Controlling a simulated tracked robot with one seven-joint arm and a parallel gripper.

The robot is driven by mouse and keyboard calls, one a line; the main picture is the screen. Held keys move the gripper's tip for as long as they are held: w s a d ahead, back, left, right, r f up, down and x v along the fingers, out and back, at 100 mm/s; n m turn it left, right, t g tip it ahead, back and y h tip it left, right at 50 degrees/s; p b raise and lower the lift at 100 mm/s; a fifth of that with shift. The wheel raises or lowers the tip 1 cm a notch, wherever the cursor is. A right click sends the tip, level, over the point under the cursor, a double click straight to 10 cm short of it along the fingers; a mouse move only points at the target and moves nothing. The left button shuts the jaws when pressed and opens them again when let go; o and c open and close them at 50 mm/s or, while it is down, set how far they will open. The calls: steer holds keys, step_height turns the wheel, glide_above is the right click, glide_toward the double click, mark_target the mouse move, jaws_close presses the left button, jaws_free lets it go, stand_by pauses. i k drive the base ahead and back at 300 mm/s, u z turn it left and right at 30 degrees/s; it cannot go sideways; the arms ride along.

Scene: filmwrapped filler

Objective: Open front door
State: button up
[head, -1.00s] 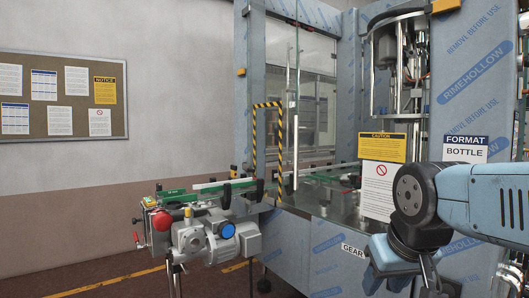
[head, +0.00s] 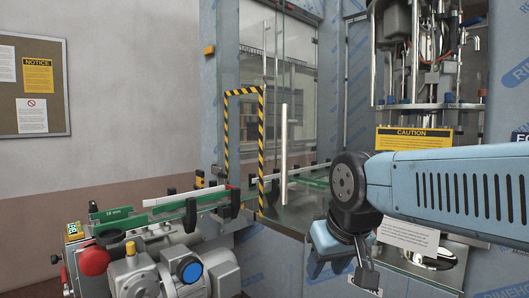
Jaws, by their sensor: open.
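The front door (head: 303,100) is a clear glass panel in the blue film-wrapped frame of the machine, in the middle of the head view. A vertical steel bar handle (head: 284,155) stands on it, just right of a yellow-black striped frame (head: 262,150). The glass is so clear that I cannot tell whether the door is fully shut. My gripper (head: 366,284) points down at the bottom of the view, right of the handle and lower than it. It is open and apart from the handle, with nothing seen between its fingers.
A conveyor with green side rails (head: 130,219) runs into the machine from the left. A motor (head: 187,278) and a red button (head: 94,261) stick out at the front left. A yellow caution sign (head: 414,139) hangs right of the door. The far-left floor is mostly hidden.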

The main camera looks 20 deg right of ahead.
mark_target(422, 240)
steer(key=z, duration=0.1)
steer(key=i, duration=0.9)
steer(key=z, duration=0.15)
